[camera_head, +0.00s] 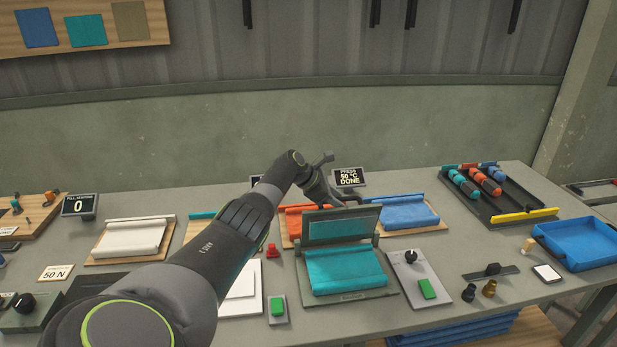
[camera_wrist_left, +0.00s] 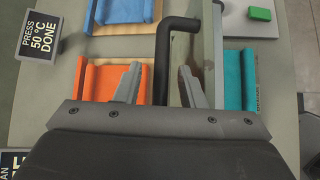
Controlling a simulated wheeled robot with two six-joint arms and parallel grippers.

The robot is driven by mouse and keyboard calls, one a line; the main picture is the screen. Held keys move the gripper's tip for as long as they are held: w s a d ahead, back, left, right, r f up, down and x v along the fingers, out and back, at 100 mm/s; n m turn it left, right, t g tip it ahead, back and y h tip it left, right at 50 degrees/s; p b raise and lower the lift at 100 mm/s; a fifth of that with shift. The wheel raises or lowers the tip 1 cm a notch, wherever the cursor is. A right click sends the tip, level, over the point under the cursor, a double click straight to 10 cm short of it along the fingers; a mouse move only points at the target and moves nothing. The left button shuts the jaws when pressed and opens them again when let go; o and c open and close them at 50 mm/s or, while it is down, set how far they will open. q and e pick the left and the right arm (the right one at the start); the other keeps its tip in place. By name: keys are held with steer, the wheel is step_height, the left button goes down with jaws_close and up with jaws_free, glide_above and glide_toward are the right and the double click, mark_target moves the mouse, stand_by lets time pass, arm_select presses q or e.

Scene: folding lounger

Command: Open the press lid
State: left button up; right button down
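The press (camera_head: 388,291) stands at the table's front middle with a folded teal cloth (camera_head: 345,268) on its bed. Its lid (camera_head: 340,226) is raised, standing nearly upright at the back of the bed. In the left wrist view the lid shows edge-on (camera_wrist_left: 212,60), with its black bar handle (camera_wrist_left: 164,60) beside it. My left gripper (camera_wrist_left: 160,86) is open, with the bar between its fingers and visible gaps on both sides. In the head view this gripper (camera_head: 350,200) is behind the lid, partly hidden. My right gripper is not in view.
A display (camera_head: 348,178) reading "PRESS 50 °C DONE" stands behind the press. Orange (camera_wrist_left: 132,91) and blue (camera_head: 406,211) cloths on boards lie behind it. A grey control plate (camera_head: 415,275) is at its right. A black tray (camera_head: 500,205) and blue tray (camera_head: 585,242) stand farther right.

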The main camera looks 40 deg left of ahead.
arm_select(q)
steer(key=v, duration=0.4)
steer(key=shift+s+a+r, duration=0.1)
steer(key=shift+s+r, duration=0.05)
steer(key=shift+s, duration=0.1)
steer(key=b+v, duration=0.2)
steer(key=v, duration=0.9)
steer(key=shift+r, duration=0.2)
steer(key=shift+s+a, duration=0.1)
steer(key=shift+s, duration=0.05)
